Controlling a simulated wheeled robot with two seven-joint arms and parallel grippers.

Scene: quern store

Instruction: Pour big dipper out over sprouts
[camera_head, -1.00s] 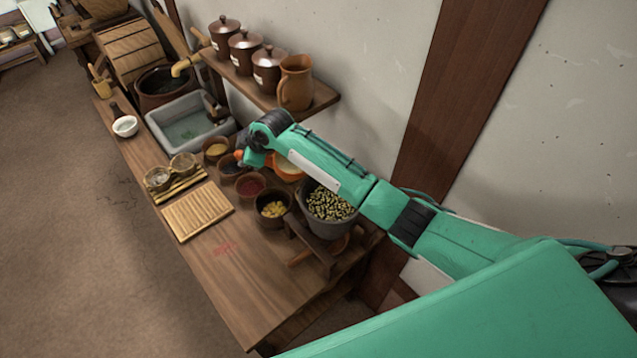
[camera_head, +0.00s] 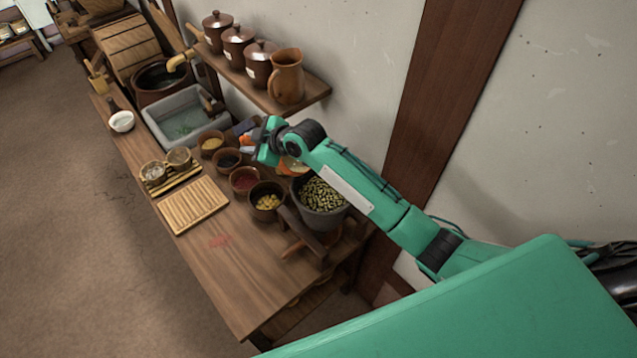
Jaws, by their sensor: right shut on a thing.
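The sprouts (camera_head: 323,196) look like a heap of green-yellow grains filling a dark grey pot at the right end of the bench. My right gripper (camera_head: 262,157) is at the back of the bench, left of and beyond this pot. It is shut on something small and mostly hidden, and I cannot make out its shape. An orange patch (camera_head: 246,141) shows beside the gripper. I cannot tell for sure which thing is the big dipper. A white cup with a dark handle (camera_head: 122,122) lies at the left edge of the bench. My left gripper is not in view.
Small bowls of yellow (camera_head: 267,202), red (camera_head: 244,181) and dark contents stand left of the pot. A slatted board (camera_head: 193,206) lies in front. A grey stone basin (camera_head: 165,122) is behind. A shelf (camera_head: 309,92) with lidded jars and a jug (camera_head: 286,77) hangs above the bench.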

